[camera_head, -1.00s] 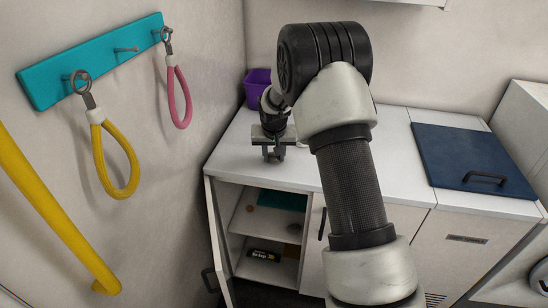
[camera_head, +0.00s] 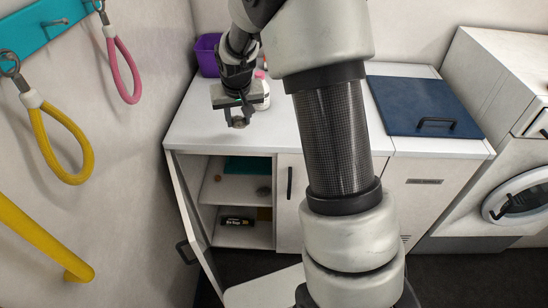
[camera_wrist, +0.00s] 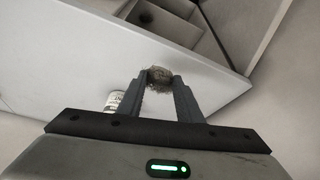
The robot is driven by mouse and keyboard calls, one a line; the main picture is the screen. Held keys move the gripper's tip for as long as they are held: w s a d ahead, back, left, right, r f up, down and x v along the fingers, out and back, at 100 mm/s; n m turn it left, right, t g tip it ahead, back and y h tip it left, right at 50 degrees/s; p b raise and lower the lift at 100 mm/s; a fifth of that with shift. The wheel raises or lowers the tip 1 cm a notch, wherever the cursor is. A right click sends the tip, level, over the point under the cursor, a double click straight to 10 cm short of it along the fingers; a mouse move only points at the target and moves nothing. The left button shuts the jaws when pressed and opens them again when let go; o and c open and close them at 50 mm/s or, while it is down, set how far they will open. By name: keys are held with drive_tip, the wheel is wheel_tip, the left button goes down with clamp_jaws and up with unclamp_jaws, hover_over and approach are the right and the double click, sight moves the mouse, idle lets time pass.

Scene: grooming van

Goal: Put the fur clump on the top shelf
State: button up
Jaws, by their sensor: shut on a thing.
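My gripper (camera_head: 238,118) is above the white counter, near its front left edge, over the open cabinet. In the wrist view its fingers (camera_wrist: 160,82) are shut on a fuzzy grey-brown fur clump (camera_wrist: 158,74). The clump (camera_head: 238,123) is small and partly hidden by the fingers in the head view. The cabinet's top shelf (camera_head: 237,190) is below the counter, behind an open door. A teal flat thing (camera_head: 248,165), a small orange-brown round thing (camera_head: 217,178) and a dark roundish thing (camera_head: 263,190) are in that upper compartment.
The open cabinet door (camera_head: 193,220) stands out at the left. A black box (camera_head: 237,221) lies in the lower compartment. A purple bin (camera_head: 208,54) and a white bottle (camera_head: 262,90) stand on the counter (camera_head: 190,120). A blue lid (camera_head: 425,105) lies at right.

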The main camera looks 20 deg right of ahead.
drive_tip(key=s+a+f+b, duration=0.1)
drive_tip(key=s+f+b, duration=0.2)
drive_tip(key=s+f, duration=0.8)
drive_tip(key=w+a+f+m+b, duration=0.1)
drive_tip(key=w+a+f+b, duration=0.3)
drive_tip(key=f, duration=0.8)
drive_tip(key=a+f+m+h+b, duration=0.1)
drive_tip(key=f+b, duration=0.5)
drive_tip(key=f, duration=0.5)
drive_tip(key=w+a+f+m+b, duration=0.1)
drive_tip(key=w+a+f+b, duration=0.3)
drive_tip(key=f, duration=0.8)
drive_tip(key=w+d+b, duration=0.1)
drive_tip(key=w+d, duration=0.1)
drive_tip(key=w, duration=0.1)
drive_tip(key=w+d, duration=0.2)
drive_tip(key=w, duration=0.2)
drive_tip(key=w+d+b, duration=0.1)
drive_tip(key=w+d, duration=0.1)
drive_tip(key=w, duration=0.2)
drive_tip(key=shift+r+b, duration=0.1)
drive_tip(key=shift+b, duration=0.25)
drive_tip(key=w, duration=0.1)
drive_tip(key=w+d, duration=0.1)
drive_tip(key=w+b, duration=0.1)
drive_tip(key=shift+w+d, duration=0.25)
drive_tip(key=shift+w, duration=0.05)
drive_tip(key=shift+s+a+f, duration=0.1)
drive_tip(key=shift+s+f, duration=0.1)
drive_tip(key=shift+f, duration=0.5)
